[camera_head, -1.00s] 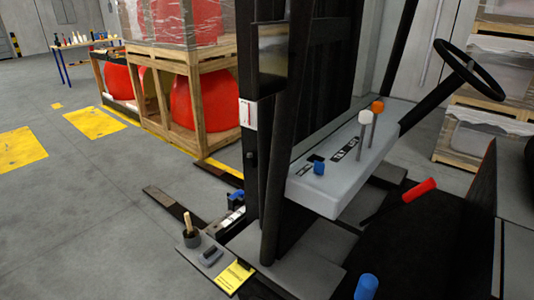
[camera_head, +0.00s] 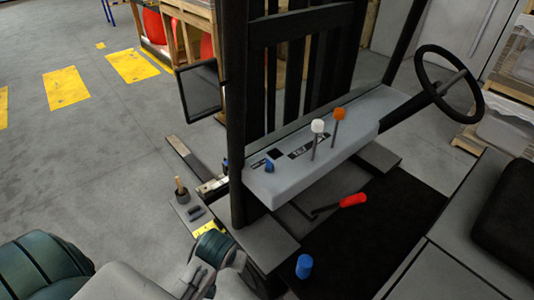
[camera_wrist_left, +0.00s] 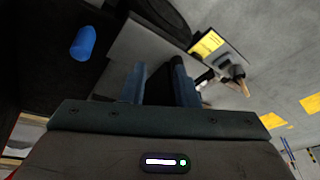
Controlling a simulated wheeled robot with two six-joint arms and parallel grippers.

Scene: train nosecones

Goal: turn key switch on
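A small blue knob (camera_head: 269,165), which looks like the key switch, sits on the left end of the grey forklift dashboard (camera_head: 325,145), beside a black square. Its turned position is too small to tell. My left arm comes in from the lower left, and its gripper shows near the forklift's step, below and left of the dashboard. In the left wrist view my left gripper (camera_wrist_left: 159,85) has its two fingers apart with nothing visible between them. The blue knob does not clearly show in that view. My right gripper is not in view.
Levers with white (camera_head: 318,126) and orange (camera_head: 339,114) knobs stand on the dashboard. A steering wheel (camera_head: 478,95) is at the right. A red-handled lever (camera_head: 352,200) and a blue cylinder (camera_head: 304,266) are below. A black mast post (camera_head: 236,120) stands left of the dashboard.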

